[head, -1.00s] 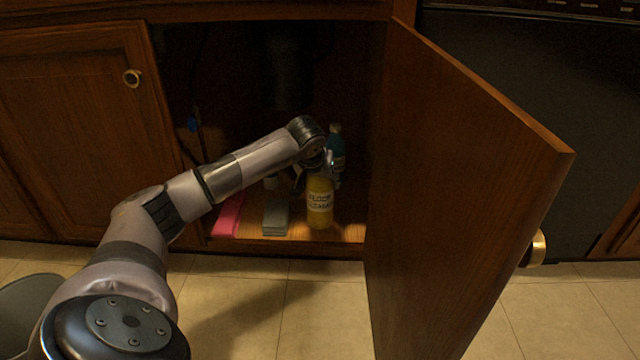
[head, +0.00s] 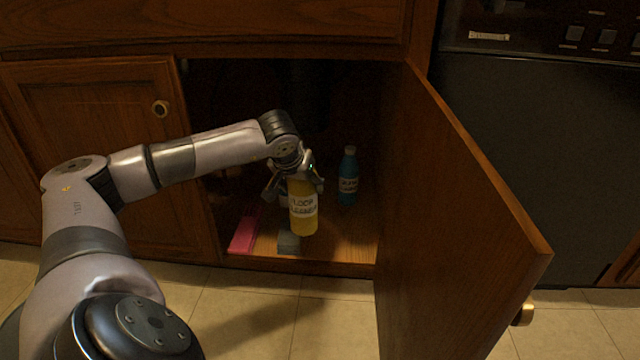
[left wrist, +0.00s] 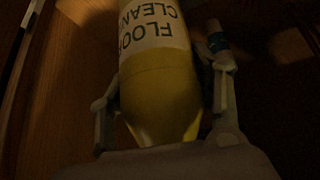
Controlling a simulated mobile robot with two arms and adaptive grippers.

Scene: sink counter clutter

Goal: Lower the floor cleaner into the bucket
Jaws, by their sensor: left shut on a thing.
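The yellow floor cleaner bottle (head: 303,208) is upright inside the open cabinet, near its front. My left gripper (head: 295,184) is shut on its upper part from above and appears to hold it a little above the shelf. In the left wrist view the bottle (left wrist: 160,85) sits between the two fingers (left wrist: 163,105), its label upside down. A dark sliver at the lower left edge of the head view, mostly hidden by my arm, may be the bucket (head: 10,340). My right gripper is not in view.
A blue bottle (head: 348,177) stands on the shelf to the right. A grey block (head: 288,244) and a pink item (head: 243,235) lie at the shelf front. The open cabinet door (head: 455,200) juts out on the right. The tiled floor (head: 255,310) in front is clear.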

